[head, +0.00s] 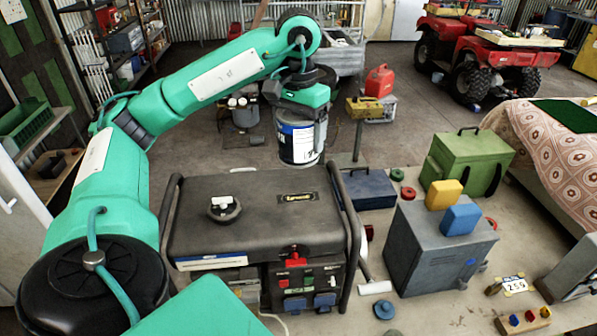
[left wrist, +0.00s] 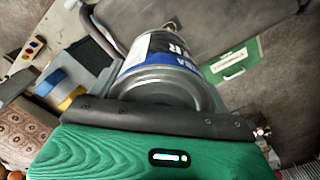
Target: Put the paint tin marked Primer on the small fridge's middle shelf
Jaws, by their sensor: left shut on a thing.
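A paint tin (head: 300,145) with a white, blue and dark label hangs upright in the air beyond the generator. My left gripper (head: 301,112) is shut on its upper part. In the left wrist view the tin (left wrist: 158,75) fills the middle, above the dark gripper edge. Its label is cut off by the angle; I make out letters like "ER" but cannot read the whole word. No fridge shelf is visible. A white panel with a handle (head: 12,200) stands at the left edge; I cannot tell whether it belongs to the small fridge. My right gripper is not in view.
A black generator (head: 262,240) stands in front. To its right are a grey box (head: 425,255) with yellow and blue blocks on it, and a green box (head: 470,155). A red quad (head: 480,60) stands back right. Shelving lines the left. Some floor beyond the generator is clear.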

